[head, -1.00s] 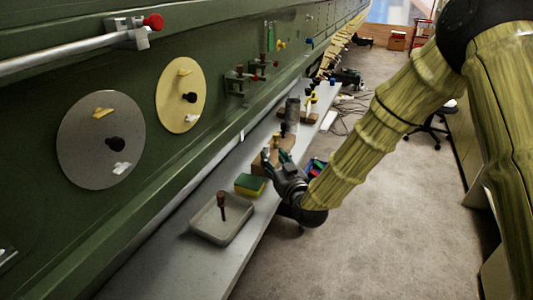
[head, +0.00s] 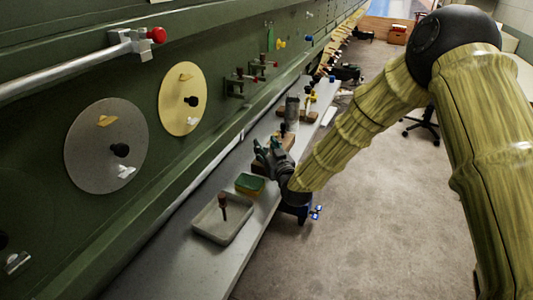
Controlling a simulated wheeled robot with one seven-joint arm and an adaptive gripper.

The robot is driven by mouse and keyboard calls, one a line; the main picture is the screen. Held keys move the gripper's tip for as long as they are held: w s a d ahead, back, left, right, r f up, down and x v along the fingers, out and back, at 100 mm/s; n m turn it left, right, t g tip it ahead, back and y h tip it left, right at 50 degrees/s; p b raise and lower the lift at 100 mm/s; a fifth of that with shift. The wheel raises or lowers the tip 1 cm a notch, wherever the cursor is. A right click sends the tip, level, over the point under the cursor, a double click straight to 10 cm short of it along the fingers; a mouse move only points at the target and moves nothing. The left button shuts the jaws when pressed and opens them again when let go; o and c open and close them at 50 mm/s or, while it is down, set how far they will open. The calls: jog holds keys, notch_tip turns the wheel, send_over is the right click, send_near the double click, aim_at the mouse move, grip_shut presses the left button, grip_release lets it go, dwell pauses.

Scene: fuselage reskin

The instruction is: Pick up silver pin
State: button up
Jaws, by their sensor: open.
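I cannot make out a silver pin for certain; the small parts on the bench are too small or hidden. My gripper (head: 267,149) is open over the narrow grey bench, its fingers pointing away and up in the picture. It is in front of a wooden block (head: 288,141) with a dark knobbed pin (head: 283,129) on it, and partly hides the block. I see nothing between the fingers. I cannot tell whether they touch the block.
A grey cylinder (head: 292,112) stands beyond. The green fuselage panel (head: 50,230) bounds the left. Open floor (head: 370,230) lies right.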

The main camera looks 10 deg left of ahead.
grip_shut()
jog(key=shift+r, duration=0.1)
